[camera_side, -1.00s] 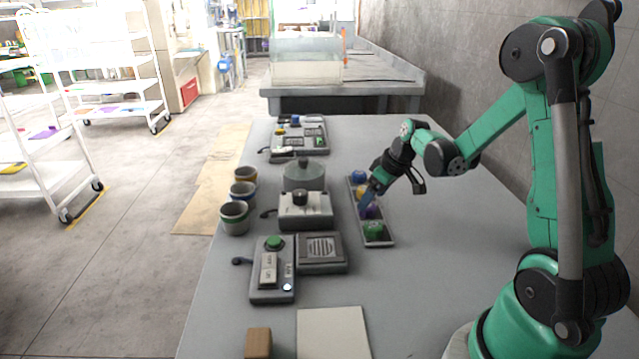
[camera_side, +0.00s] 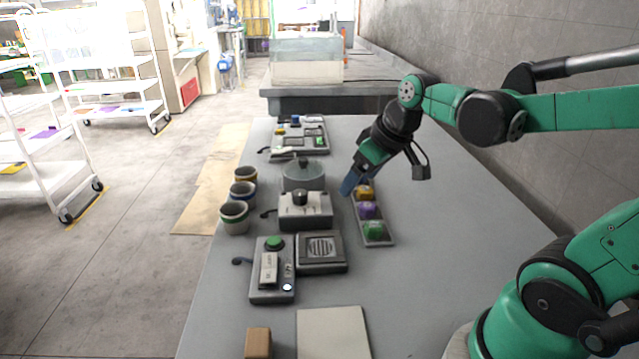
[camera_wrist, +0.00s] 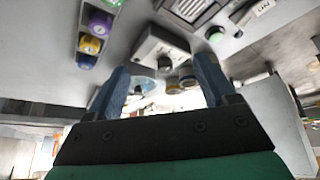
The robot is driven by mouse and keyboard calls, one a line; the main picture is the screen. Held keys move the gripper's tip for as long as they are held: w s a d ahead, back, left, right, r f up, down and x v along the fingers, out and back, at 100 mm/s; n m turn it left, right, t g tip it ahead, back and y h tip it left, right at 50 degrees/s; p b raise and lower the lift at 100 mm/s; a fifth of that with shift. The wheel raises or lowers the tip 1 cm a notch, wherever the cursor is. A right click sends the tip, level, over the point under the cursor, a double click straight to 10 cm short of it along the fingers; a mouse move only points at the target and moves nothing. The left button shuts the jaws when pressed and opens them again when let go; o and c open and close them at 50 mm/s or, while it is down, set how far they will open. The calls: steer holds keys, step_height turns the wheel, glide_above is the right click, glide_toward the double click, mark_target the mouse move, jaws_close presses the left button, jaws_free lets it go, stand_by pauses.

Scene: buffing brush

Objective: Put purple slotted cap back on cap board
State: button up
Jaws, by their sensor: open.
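The purple slotted cap (camera_side: 368,210) sits in the long dark cap board (camera_side: 389,240), between the orange-yellow cap (camera_side: 364,191) and the green cap (camera_side: 374,230). The purple cap also shows at the upper left of the wrist view (camera_wrist: 100,22). My gripper (camera_side: 348,187) is open and empty, raised beside the board's far-left side and apart from the purple cap. Its two blue fingers stand spread in the wrist view (camera_wrist: 160,82). A blue cap (camera_wrist: 86,62) at the far end of the row is hidden by my gripper in the side view.
Left of the board stand a box with a black knob (camera_side: 305,212), a grey lidded pot (camera_side: 302,176) and several cups (camera_side: 234,217). A panel with a green button (camera_side: 273,270) is nearer. A panel with coloured parts (camera_side: 299,140) lies behind. The table's right side is clear.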

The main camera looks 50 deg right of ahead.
steer(key=s+a+t, duration=0.1)
steer(key=s+a, duration=0.1)
steer(key=a, duration=0.6)
steer(key=shift+s+a+f+t, duration=0.2)
steer(key=shift+f+t, duration=0.1)
steer(key=shift+t, duration=0.1)
